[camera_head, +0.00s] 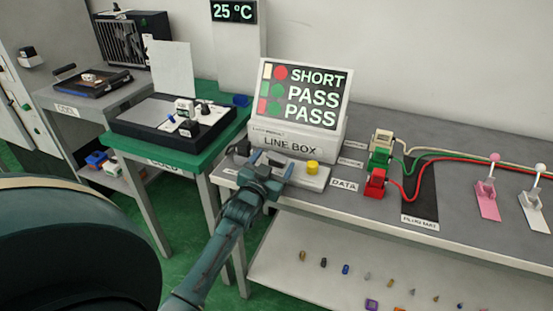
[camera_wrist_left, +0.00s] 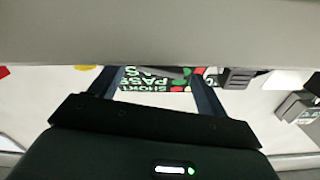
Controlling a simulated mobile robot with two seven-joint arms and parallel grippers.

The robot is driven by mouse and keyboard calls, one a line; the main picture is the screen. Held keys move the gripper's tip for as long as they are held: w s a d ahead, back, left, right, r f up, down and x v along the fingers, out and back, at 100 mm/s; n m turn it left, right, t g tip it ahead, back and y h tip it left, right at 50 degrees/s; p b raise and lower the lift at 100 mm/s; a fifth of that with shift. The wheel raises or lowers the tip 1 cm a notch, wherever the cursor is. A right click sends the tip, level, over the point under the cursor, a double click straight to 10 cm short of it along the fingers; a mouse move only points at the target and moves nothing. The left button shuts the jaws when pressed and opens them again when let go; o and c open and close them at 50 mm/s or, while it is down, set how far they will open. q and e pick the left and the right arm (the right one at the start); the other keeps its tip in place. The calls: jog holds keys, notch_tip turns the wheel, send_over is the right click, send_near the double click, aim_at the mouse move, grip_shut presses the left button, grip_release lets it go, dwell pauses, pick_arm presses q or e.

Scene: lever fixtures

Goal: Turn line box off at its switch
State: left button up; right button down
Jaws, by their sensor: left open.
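The line box (camera_head: 290,146) is a white console labelled LINE BOX. Its tilted screen (camera_head: 305,97) reads SHORT, PASS, PASS, with a red mark beside SHORT. A pale base in front carries a yellow round button (camera_head: 312,168). My left gripper (camera_head: 270,165) is open over the left part of that base, fingers pointing toward the box. In the left wrist view its two fingers (camera_wrist_left: 157,82) stand apart, with a dark grey bar and the screen seen between them. The gripper largely hides the switch area, so the switch's position and any contact cannot be told. My right gripper is not in view.
Red, green and white plugs (camera_head: 377,183) with cables stand right of the box, by a dark plug mat (camera_head: 420,190). Pink (camera_head: 487,195) and white (camera_head: 535,205) levers stand farther right. A green table (camera_head: 200,150) with a black device is at left. Small parts lie on the lower shelf.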

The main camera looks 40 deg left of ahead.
pick_arm(q)
jog(key=shift+x, duration=1.3)
jog(key=shift+c, duration=0.4)
jog(key=c, duration=0.9)
jog(key=shift+r+n+p, duration=0.25)
jog(key=shift+n+p, duration=0.8)
jog(key=shift+n, duration=0.15)
jog(key=shift+a+f+n+p, duration=0.2)
jog(key=shift+n+p, duration=0.2)
jog(key=shift+n, duration=0.7)
jog(key=shift+f+n, duration=0.1)
jog(key=shift+n, duration=0.2)
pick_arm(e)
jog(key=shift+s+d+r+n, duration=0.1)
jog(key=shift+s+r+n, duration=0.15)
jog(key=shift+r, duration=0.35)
